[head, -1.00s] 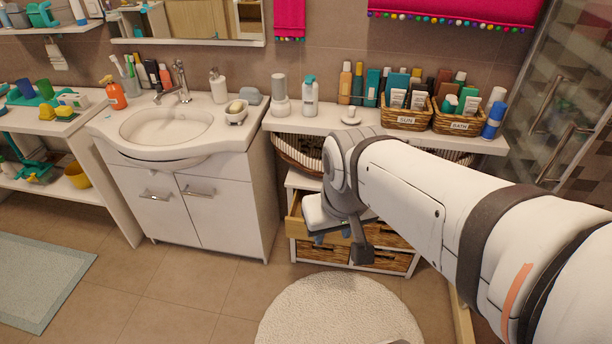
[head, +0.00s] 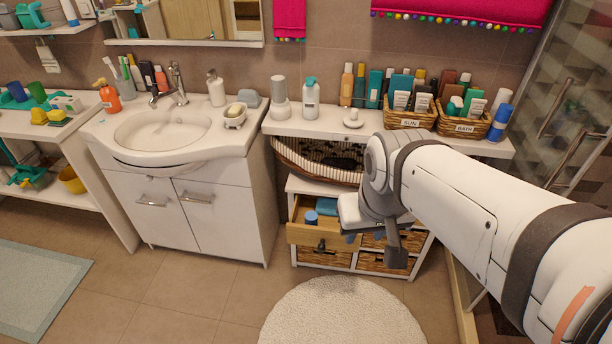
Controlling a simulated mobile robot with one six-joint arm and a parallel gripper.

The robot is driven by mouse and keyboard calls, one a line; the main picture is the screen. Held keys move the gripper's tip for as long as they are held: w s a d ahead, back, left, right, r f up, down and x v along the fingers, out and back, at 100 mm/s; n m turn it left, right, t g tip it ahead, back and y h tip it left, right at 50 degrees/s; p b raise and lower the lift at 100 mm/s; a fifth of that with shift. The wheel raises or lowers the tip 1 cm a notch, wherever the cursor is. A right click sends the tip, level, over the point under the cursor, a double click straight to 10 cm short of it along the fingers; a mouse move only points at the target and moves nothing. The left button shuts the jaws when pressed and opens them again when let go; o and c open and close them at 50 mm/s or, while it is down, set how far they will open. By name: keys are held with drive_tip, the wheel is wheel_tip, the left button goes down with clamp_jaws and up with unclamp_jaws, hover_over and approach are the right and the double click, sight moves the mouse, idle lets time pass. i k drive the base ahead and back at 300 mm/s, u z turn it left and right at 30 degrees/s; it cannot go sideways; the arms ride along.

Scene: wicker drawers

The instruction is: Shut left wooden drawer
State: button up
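The left wooden drawer (head: 306,235) of the white cabinet is pulled out, below the shelf at the center. Its light wood front has a dark knob, and blue items (head: 318,211) lie inside. My gripper (head: 358,236) is just right of the drawer, beside its right end. I cannot tell whether they touch. The gripper points away and down, its fingers are mostly hidden by my own wrist, and its opening cannot be made out.
Wicker drawers (head: 325,259) sit below in the white cabinet (head: 292,187). A wicker basket (head: 300,156) is under the shelf (head: 400,138). The white sink cabinet (head: 225,215) stands to the left. A round rug (head: 340,315) lies on clear floor in front.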

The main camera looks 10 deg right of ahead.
sight(326, 235)
drive_tip(key=i, duration=0.9)
drive_tip(key=z, duration=1.95)
drive_tip(key=k, duration=1.2)
drive_tip(key=u, duration=1.8)
drive_tip(key=i, duration=0.5)
